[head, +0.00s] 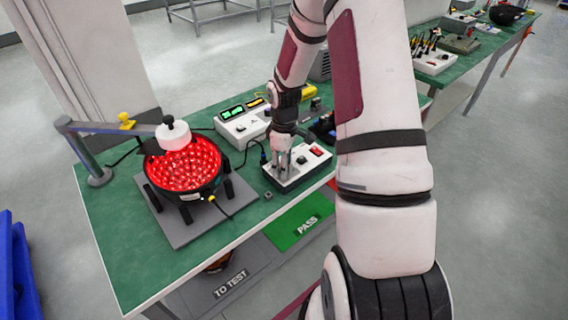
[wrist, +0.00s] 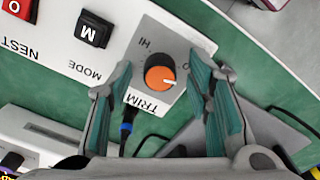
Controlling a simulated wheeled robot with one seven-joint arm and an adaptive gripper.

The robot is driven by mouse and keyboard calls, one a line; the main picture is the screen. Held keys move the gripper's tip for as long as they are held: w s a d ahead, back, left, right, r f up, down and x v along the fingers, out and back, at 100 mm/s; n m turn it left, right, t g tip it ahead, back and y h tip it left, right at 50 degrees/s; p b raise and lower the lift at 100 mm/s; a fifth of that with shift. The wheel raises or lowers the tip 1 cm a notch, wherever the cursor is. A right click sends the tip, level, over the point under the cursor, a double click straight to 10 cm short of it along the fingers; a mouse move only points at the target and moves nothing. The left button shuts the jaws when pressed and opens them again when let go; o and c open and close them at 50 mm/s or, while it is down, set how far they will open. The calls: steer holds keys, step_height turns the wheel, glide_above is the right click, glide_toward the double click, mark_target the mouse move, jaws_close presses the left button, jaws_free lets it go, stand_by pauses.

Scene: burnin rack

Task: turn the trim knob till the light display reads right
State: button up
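The orange-capped trim knob (wrist: 160,75) is on the panel of a white control box (wrist: 140,45), beside the lettering TRIM. My gripper (wrist: 158,68) is open, with its teal-padded fingers apart on either side of the knob and green or white surface visible in the gaps. I cannot tell their exact height over the panel. In the head view my gripper (head: 283,166) hangs over the control box (head: 312,165) and hides the knob. A round black lamp (head: 183,166) shows many red lit points.
The MODE button (wrist: 93,30) and a red button (wrist: 17,8) are on the same panel. A bent-arm stand (head: 95,178) is beside the lamp on the green bench (head: 125,240). Cables run between the devices. PASS (head: 303,220) and TO TEST (head: 231,283) areas lie below the bench edge.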

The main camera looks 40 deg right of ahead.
jaws_close()
steer(key=shift+m, duration=0.3)
steer(key=m, duration=0.6)
steer(key=shift+w+b, duration=0.1)
steer(key=shift+b, duration=0.2)
steer(key=m+b, duration=0.1)
steer(key=m, duration=0.6)
steer(key=shift+a, duration=0.1)
steer(key=shift+o, duration=0.8)
jaws_free()
